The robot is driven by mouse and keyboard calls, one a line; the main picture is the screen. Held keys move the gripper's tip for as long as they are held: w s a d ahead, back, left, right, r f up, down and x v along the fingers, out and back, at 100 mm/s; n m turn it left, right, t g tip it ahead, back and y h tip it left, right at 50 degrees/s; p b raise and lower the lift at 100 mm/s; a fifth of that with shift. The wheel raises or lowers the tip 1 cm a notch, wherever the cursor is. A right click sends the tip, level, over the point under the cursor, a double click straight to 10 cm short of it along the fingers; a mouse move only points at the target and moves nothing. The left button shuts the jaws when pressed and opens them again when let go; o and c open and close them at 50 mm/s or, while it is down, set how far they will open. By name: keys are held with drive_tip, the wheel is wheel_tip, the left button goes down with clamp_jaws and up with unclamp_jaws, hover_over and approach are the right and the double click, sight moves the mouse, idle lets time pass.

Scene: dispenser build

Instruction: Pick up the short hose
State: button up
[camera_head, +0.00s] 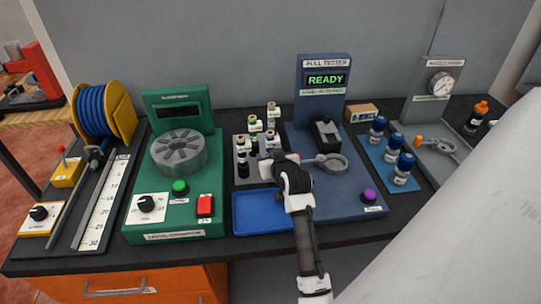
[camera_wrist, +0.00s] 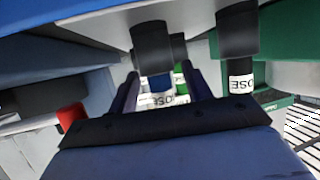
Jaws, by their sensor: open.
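Two black cylindrical pieces show in the wrist view, one near the middle (camera_wrist: 152,45) and one to the right (camera_wrist: 237,40). The right one has a white label whose visible letters read "OSE". I cannot tell which piece is the short hose. In the head view, small dark pieces with pale tops (camera_head: 243,165) stand in a grey rack (camera_head: 237,178). My gripper (camera_head: 268,164) is open beside the rack's right side, low over the bench. In the wrist view, its fingers (camera_wrist: 163,88) point towards labelled pieces; contact is unclear. My gripper partly hides the rack in the head view.
A blue tray (camera_head: 262,228) lies in front of the rack. The green machine (camera_head: 150,222) stands left and the blue pull tester (camera_head: 345,205), reading READY, right. Blue-capped bottles (camera_head: 404,168) stand farther right. A blue hose reel (camera_head: 90,110) is at far left.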

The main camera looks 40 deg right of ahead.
clamp_jaws()
drive_tip(key=shift+r, duration=0.2)
